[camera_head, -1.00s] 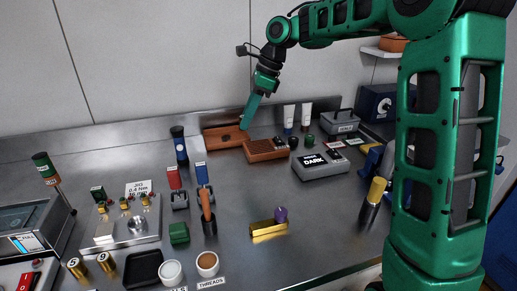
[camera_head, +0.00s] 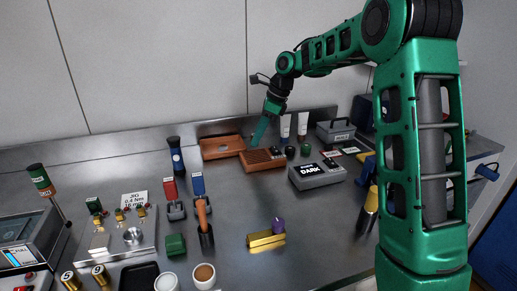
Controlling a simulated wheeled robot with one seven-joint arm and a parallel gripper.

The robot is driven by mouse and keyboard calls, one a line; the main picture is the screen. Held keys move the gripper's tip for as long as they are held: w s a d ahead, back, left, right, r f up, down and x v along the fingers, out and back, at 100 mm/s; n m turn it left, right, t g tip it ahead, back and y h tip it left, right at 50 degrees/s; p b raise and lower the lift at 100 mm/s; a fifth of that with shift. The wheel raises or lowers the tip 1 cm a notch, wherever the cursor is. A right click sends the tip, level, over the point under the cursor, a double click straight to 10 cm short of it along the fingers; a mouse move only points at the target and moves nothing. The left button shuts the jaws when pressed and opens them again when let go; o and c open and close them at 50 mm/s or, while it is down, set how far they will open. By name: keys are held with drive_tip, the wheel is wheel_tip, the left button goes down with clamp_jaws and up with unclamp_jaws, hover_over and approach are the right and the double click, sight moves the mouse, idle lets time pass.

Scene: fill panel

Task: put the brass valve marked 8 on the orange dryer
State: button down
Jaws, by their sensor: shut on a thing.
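My gripper (camera_head: 257,136) is at the back of the bench, pointing down, its tips just above or at the rear edge of a ribbed orange-brown block (camera_head: 270,164), which looks like the orange dryer. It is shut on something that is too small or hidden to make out. I cannot tell whether that thing touches the block. Two brass cylinders stand at the front left, one marked 5 (camera_head: 70,281) and one marked 9 (camera_head: 101,276). I see no brass valve marked 8.
A gold bar (camera_head: 266,240) with a purple knob lies in front. Bare steel surrounds the bar.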

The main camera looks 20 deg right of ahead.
drive_tip(key=shift+d+f, duration=0.3)
drive_tip(key=shift+d, duration=0.05)
drive_tip(key=shift+f, duration=1.9)
drive_tip(key=shift+f, duration=0.1)
drive_tip(key=c, duration=1.6)
unclamp_jaws()
drive_tip(key=shift+o, duration=0.2)
drive_tip(key=v, duration=1.2)
drive_tip(key=shift+s, duration=0.15)
